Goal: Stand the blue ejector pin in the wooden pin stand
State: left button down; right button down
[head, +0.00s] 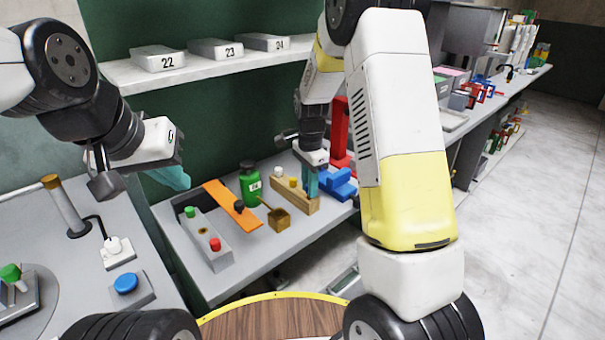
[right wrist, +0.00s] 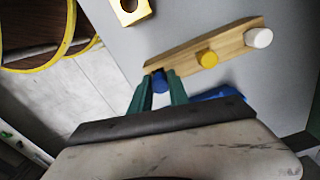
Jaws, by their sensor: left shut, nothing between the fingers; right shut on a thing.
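The wooden pin stand (head: 300,201) lies on the grey bench and also shows in the right wrist view (right wrist: 225,45). A white-topped pin (right wrist: 259,38) and a yellow-topped pin (right wrist: 207,58) stand in it. My right gripper (head: 311,190) is shut on the blue ejector pin (right wrist: 160,83) at the stand's near end. Only the pin's blue head shows between the teal fingers; its lower part is hidden, so I cannot tell whether it is in a hole. My left gripper (head: 178,179) is shut and empty, left of the bench items.
A green bottle (head: 250,184), an orange strip (head: 230,206), a small wooden block with a hole (head: 279,219) and a grey block with green and red knobs (head: 207,240) stand left of the stand. A blue object (head: 342,186) and a red press (head: 340,130) are close on its right.

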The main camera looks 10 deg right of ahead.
jog(key=shift+f, duration=0.8)
jog(key=c, duration=1.2)
grip_release()
jog(key=shift+o, duration=0.2)
jog(key=shift+r, duration=0.1)
notch_tip(320, 180, up, 7)
jog(key=shift+r, duration=0.35)
